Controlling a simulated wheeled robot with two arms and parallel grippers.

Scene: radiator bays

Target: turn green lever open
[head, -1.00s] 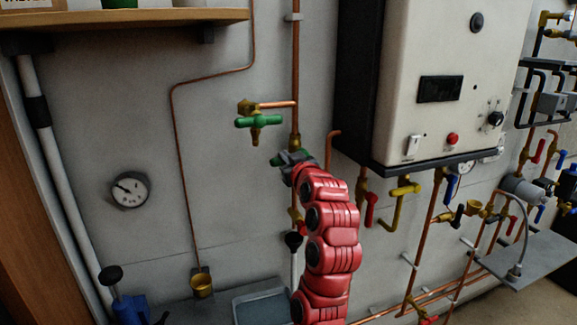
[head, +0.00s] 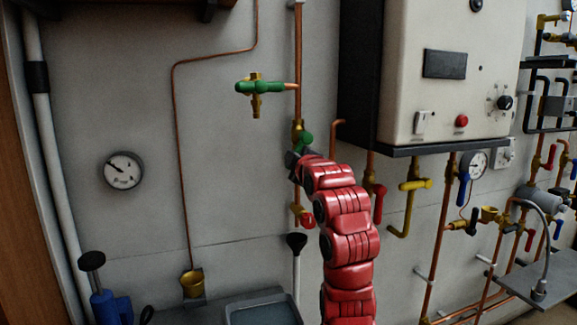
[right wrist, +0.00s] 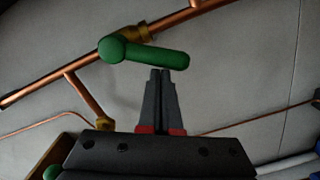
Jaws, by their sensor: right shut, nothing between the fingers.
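The green lever (head: 306,141) is on a brass valve in the vertical copper pipe, left of the boiler. In the right wrist view the lever (right wrist: 150,53) is slanted to the pipe, neither along nor square across it. My right gripper (head: 292,158) is at the lever, with its fingers partly hidden behind my red arm. In the right wrist view the gripper (right wrist: 160,72) is shut and empty, its tips right at the lever's edge; I cannot tell whether they touch. My left gripper is not in view.
A second green handle (head: 260,87) sits on a brass tap above. A red-handled valve (head: 304,218) is below on the same pipe. The white boiler (head: 450,70) overhangs at right. A gauge (head: 123,170) is at left; a grey tray (head: 262,312) is below. Bare wall lies left.

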